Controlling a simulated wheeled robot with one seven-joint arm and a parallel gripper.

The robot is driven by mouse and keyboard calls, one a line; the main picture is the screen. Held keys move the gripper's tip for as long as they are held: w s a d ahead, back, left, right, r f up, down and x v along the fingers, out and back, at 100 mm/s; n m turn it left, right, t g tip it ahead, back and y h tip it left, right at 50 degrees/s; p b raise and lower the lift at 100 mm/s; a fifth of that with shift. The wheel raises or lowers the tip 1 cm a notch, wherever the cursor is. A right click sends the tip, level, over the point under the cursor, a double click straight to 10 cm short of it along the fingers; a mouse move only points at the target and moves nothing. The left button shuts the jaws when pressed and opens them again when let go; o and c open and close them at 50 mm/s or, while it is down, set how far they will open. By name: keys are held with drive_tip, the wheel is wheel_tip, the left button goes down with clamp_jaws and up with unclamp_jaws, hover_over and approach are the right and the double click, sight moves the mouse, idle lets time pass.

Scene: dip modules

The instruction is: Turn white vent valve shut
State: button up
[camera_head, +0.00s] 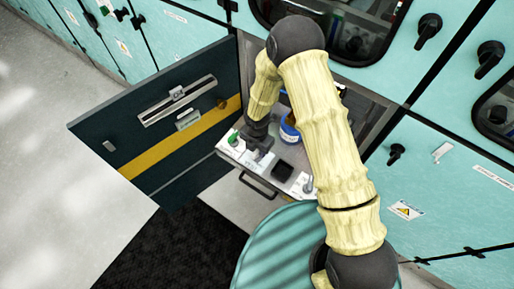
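My arm reaches down into an open cabinet bay, and my gripper (262,154) is at the pulled-out white panel (230,153), low and close to its surface. The fingers are small and dark, and I cannot tell whether they are open or shut or touching anything. A green knob or handle (234,138) stands just left of my gripper. A pale grey upright fitting (308,184) stands at the panel's right end. No white vent valve is clearly identifiable; my gripper and arm may hide it.
A dark door (150,165) with a yellow stripe stands open on the left. A blue container (289,131) sits behind my gripper, partly covered by my arm. A black square (282,171) lies on the panel. Teal cabinets with black knobs (396,153) stand right. Floor at left is clear.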

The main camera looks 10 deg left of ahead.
clamp_jaws()
